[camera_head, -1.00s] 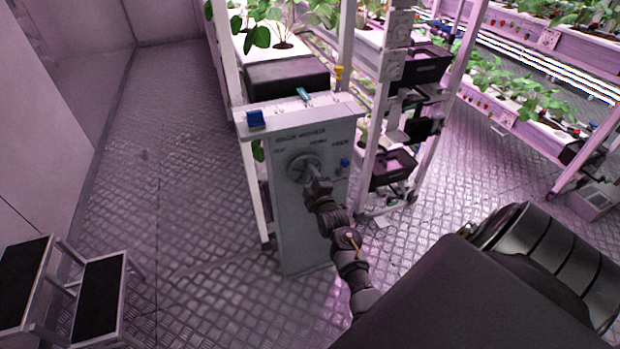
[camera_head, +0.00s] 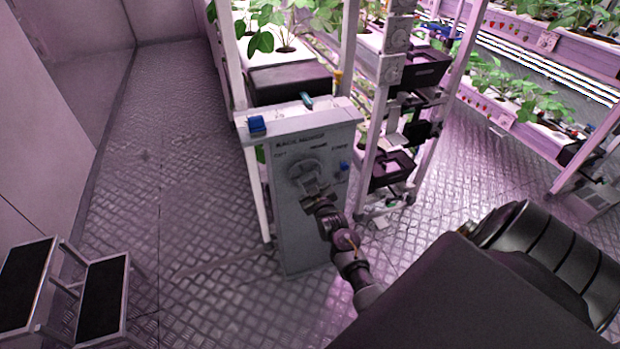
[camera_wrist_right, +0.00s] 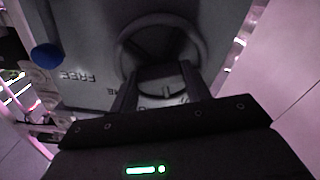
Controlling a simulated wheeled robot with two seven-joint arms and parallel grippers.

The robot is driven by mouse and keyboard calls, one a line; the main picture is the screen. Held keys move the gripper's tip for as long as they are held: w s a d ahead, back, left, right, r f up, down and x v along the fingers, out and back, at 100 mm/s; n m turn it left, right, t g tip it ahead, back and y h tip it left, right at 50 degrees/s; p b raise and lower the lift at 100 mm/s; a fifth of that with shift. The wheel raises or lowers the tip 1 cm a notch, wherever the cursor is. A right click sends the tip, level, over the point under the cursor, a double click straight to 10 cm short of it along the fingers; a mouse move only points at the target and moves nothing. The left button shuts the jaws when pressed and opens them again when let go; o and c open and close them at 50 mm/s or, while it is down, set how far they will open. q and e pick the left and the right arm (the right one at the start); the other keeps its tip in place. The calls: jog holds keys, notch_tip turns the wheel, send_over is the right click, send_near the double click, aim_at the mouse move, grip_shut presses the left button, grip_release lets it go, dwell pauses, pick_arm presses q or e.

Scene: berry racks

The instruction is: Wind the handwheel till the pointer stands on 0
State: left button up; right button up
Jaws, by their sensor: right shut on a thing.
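The grey handwheel (camera_head: 300,170) sits on the front of a pale cabinet (camera_head: 305,235). Its round rim also shows in the right wrist view (camera_wrist_right: 160,18). My right gripper (camera_head: 315,192) is at the wheel's lower part, shut on it; in the wrist view its two fingers (camera_wrist_right: 158,85) reach up to the near side of the wheel. A small teal piece (camera_head: 308,101), perhaps the pointer, stands at the back of the cabinet's top. The scale numbers are too small to read, so I cannot tell its value. My left gripper is out of view.
A blue knob (camera_head: 344,165) sits right of the wheel, and a blue block (camera_head: 257,124) on the cabinet's top left corner. Planted racks stand behind and to the right. A step stool (camera_head: 98,290) is at lower left. The floor between is clear.

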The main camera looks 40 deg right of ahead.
jog(key=m+p, duration=0.1)
jog(key=m, duration=0.4)
jog(key=shift+m, duration=0.3)
jog(key=m+p, duration=0.1)
jog(key=m, duration=0.5)
jog(key=shift+o, duration=0.2)
jog(key=m+p, duration=0.1)
jog(key=m, duration=0.5)
jog(key=shift+m+p, duration=0.3)
jog(key=m+p, duration=0.1)
jog(key=m, duration=0.4)
jog(key=shift+m, duration=0.4)
jog(key=shift+c, duration=0.2)
jog(key=o, duration=1)
jog(key=shift+s+p, duration=0.1)
jog(key=shift+p, duration=0.2)
